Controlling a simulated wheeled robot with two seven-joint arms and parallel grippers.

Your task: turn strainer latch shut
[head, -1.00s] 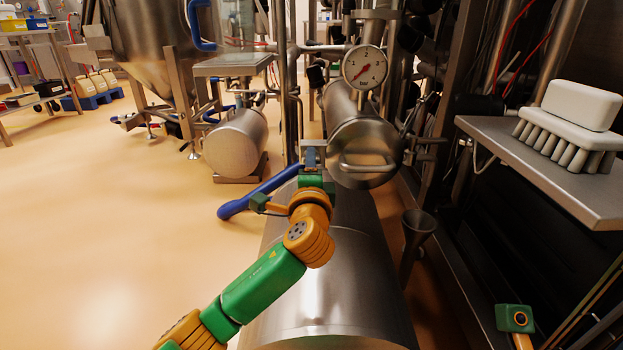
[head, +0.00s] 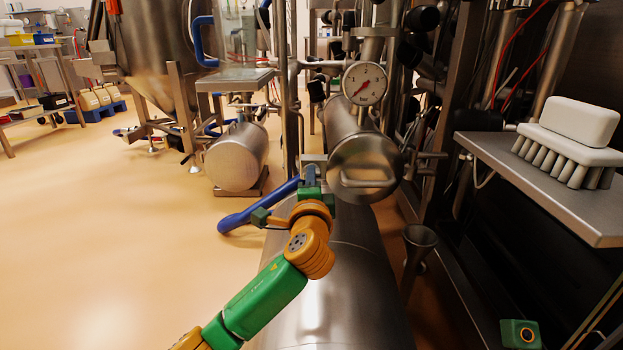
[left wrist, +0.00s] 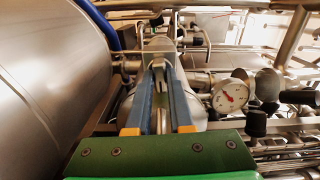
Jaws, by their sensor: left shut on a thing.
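The strainer is a steel cylinder with a round end cover (head: 365,160) and a bar handle across it, at the middle of the head view. My left gripper (head: 311,174) is at the left edge of this cover. In the left wrist view my left gripper (left wrist: 160,92) has its two blue-grey fingers closed around a narrow metal piece, the strainer latch (left wrist: 159,76). The fingers and wrist hide most of the latch in the head view, so its exact angle cannot be told. My right gripper's fingers are not visible.
A pressure gauge (head: 365,83) sits above the strainer. A large steel cylinder (head: 345,290) lies below my left arm. A blue hose or handle (head: 257,207) is left of the gripper. A shelf (head: 560,185) with a white brush (head: 568,140) stands at right. Open floor lies left.

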